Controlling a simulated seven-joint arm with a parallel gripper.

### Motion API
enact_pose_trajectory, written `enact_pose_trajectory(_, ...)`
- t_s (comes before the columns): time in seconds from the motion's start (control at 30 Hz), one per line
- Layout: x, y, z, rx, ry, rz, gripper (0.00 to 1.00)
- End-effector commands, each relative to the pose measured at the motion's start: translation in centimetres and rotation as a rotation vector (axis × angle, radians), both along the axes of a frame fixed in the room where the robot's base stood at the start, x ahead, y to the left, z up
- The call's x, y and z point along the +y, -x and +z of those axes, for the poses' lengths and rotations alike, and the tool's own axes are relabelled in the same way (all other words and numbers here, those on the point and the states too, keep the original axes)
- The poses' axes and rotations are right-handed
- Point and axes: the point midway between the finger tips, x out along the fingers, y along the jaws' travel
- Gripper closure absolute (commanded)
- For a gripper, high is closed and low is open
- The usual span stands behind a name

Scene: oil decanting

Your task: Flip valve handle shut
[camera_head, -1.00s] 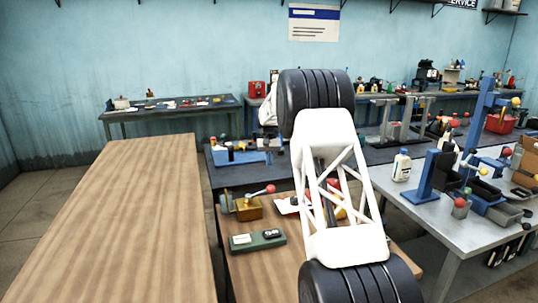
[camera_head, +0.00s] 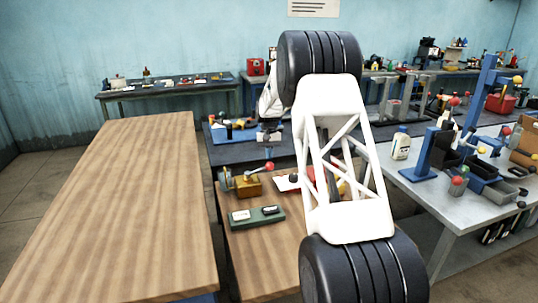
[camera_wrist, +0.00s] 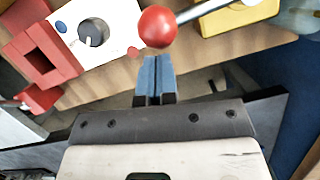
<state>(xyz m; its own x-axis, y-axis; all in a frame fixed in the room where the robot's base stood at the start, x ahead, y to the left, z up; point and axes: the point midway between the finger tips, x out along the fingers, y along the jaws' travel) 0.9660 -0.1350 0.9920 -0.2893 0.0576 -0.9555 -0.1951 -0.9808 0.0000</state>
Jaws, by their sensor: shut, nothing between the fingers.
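The valve is a brass-yellow body (camera_head: 249,184) on the small wooden table, with a lever ending in a red ball (camera_head: 269,167) that points up and to the right. In the wrist view the red ball (camera_wrist: 157,26) is just beyond my fingertips, with its metal rod (camera_wrist: 203,9) running right to the yellow body (camera_wrist: 238,14). My gripper (camera_wrist: 153,66) has blue fingers pressed together and empty. The fingertips look close to the ball; I cannot tell if they touch. In the head view my gripper (camera_head: 271,139) hangs above and behind the valve, partly blurred.
A green box with gauges (camera_head: 257,217) lies in front of the valve. A white panel with a dial (camera_wrist: 93,32) and a red block (camera_wrist: 40,55) lie beside the ball in the wrist view. A large bare wooden table (camera_head: 130,210) stands at left. A metal bench (camera_head: 420,180) stands at right.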

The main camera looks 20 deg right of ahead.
Motion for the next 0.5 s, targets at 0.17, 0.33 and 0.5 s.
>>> enact_pose_trajectory(0.17, 0.0, -0.01, -0.01, 0.0, 0.0, 0.0, 1.0)
enact_pose_trajectory(0.33, -0.05, 0.1, -0.01, 0.001, 0.0, -0.009, 1.0)
enact_pose_trajectory(0.5, -0.17, 0.45, -0.04, 0.001, 0.001, -0.041, 1.0)
